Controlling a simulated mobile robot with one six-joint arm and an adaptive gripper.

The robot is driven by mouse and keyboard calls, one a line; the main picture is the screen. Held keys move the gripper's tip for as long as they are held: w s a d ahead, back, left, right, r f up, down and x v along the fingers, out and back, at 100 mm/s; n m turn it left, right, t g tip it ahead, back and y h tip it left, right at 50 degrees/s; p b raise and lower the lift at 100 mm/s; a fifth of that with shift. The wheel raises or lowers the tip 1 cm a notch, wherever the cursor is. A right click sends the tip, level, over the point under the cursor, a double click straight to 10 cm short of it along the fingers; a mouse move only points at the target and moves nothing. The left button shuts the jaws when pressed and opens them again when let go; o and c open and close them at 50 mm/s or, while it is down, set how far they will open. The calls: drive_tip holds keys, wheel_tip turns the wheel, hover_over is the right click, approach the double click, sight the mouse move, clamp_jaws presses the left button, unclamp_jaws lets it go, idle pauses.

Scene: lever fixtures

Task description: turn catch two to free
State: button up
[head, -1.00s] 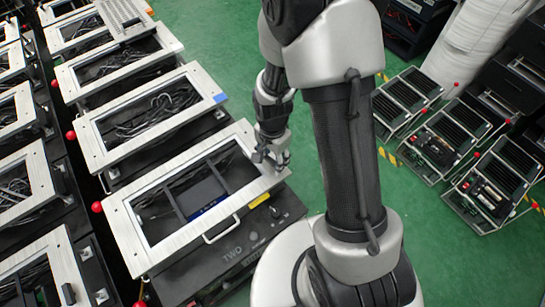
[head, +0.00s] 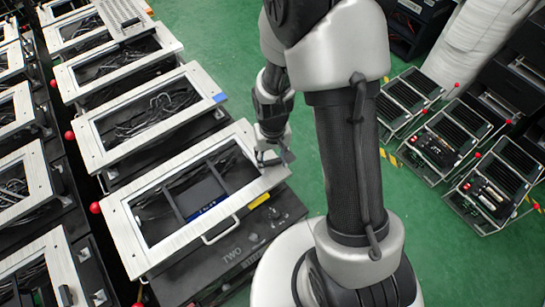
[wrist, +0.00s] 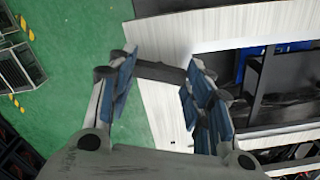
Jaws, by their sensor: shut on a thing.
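The fixture marked TWO (head: 165,262) is a dark box with a pale brushed-metal frame on top. My gripper (head: 272,158) is at the right corner of that frame. In the wrist view my gripper (wrist: 162,66) has a blue-padded finger on each side of a dark bar (wrist: 160,71), which appears to be catch two's lever. The bar spans the gap between the fingers beside the frame's edge, and the gripper is shut on it. The bar's ends are partly hidden by the fingers, and its pivot cannot be made out.
A handle (head: 221,230) and a yellow label (head: 258,201) are on fixture two's front side. More framed fixtures (head: 150,115) stand in rows behind and to the left. Black racks (head: 440,145) stand at the right. Green floor (head: 320,190) is open between.

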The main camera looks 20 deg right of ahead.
sight(273, 161)
drive_tip(key=shift+n, duration=2.2)
drive_tip(key=o, duration=1)
drive_tip(key=shift+o, duration=0.2)
wheel_tip(273, 161, up, 12)
